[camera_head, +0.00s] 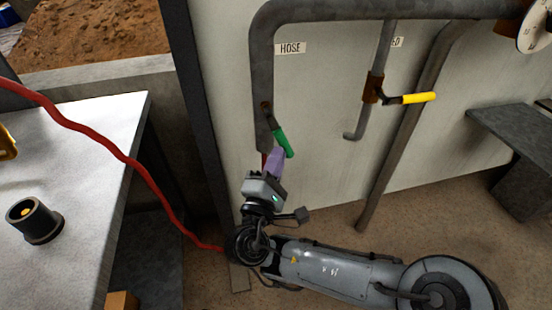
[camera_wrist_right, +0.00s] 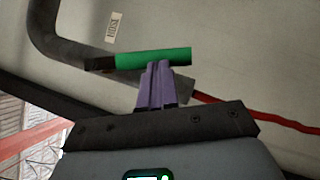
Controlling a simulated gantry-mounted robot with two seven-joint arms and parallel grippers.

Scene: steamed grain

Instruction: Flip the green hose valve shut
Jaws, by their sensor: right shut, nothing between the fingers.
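The green hose valve handle (camera_head: 282,142) sits on the grey pipe (camera_head: 261,85) below the HOSE label (camera_head: 290,48). In the head view it slants down to the right from the pipe. In the right wrist view the green handle (camera_wrist_right: 153,58) lies across the picture just beyond my fingertips. My right gripper (camera_head: 275,157) has purple fingers that are shut and empty. The fingertips (camera_wrist_right: 158,66) overlap the lower edge of the handle; I cannot tell whether they touch it. My left gripper is not in view.
A yellow-handled valve (camera_head: 418,98) is on another pipe to the right. A red hose (camera_head: 125,157) runs from the left down to the pipe area. A white table (camera_head: 80,130) with a black cup-like part (camera_head: 35,221) stands at left. A dark bench (camera_head: 520,130) is at right.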

